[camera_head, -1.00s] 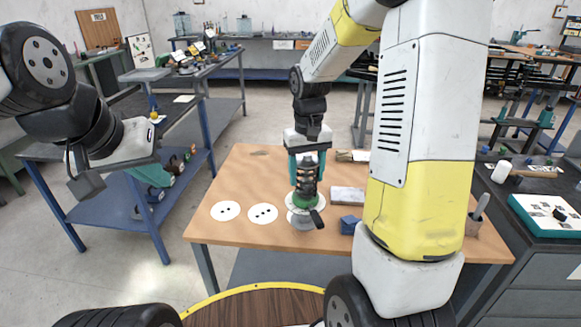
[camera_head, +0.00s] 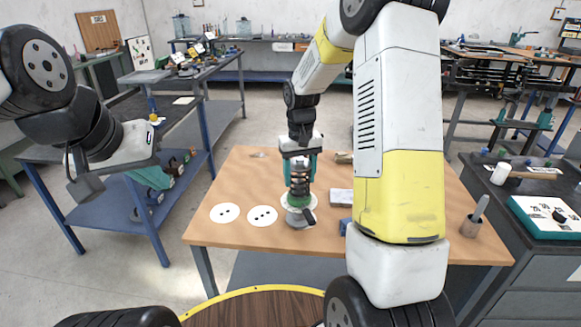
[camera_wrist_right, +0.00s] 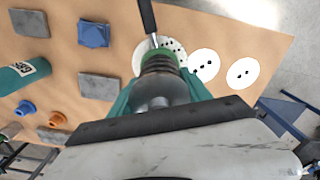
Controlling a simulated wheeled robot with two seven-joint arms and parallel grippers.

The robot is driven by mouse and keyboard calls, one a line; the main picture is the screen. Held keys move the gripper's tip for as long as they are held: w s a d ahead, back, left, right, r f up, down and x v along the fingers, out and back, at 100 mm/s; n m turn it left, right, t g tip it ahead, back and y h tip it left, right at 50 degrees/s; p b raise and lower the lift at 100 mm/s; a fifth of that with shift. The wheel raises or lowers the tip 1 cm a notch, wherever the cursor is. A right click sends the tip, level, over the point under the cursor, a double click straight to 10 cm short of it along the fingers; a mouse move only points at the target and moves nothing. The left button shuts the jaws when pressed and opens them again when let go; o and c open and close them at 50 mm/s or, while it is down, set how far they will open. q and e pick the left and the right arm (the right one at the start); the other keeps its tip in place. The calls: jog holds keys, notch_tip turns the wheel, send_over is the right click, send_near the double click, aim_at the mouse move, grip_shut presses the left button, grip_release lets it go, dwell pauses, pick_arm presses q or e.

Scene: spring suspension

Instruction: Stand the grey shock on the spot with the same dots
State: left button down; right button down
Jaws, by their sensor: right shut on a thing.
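The grey shock (camera_head: 300,216) has a dark coil, a green collar and a grey lower end with a dark lever. My right gripper (camera_head: 301,170) is shut on its upper part and holds it roughly upright. It also shows between the teal fingers in the right wrist view (camera_wrist_right: 160,82). Its lower end overlaps the rightmost white spot (camera_wrist_right: 139,58), which shows several dots; contact is unclear. To the left in the head view lie a three-dot spot (camera_head: 262,216) and a two-dot spot (camera_head: 225,213). Dots on the shock are not readable. My left gripper (camera_head: 152,178) hangs far left, its opening unclear.
The wooden table (camera_head: 225,180) is clear at its left.

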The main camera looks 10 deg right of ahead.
jog(key=shift+f, duration=0.1)
jog(key=shift+c, duration=2.4)
grip_release()
notch_tip(320, 180, up, 12)
jog(key=shift+r, duration=0.15)
jog(key=s+r+t+y, duration=0.1)
jog(key=s+r+t, duration=0.2)
jog(key=s, duration=0.8)
jog(key=s+a+r+t+y, duration=0.1)
jog(key=s+r+t, duration=0.2)
jog(key=s, duration=0.9)
jog(key=shift+s+r+m, duration=0.3)
jog(key=shift+r, duration=0.3)
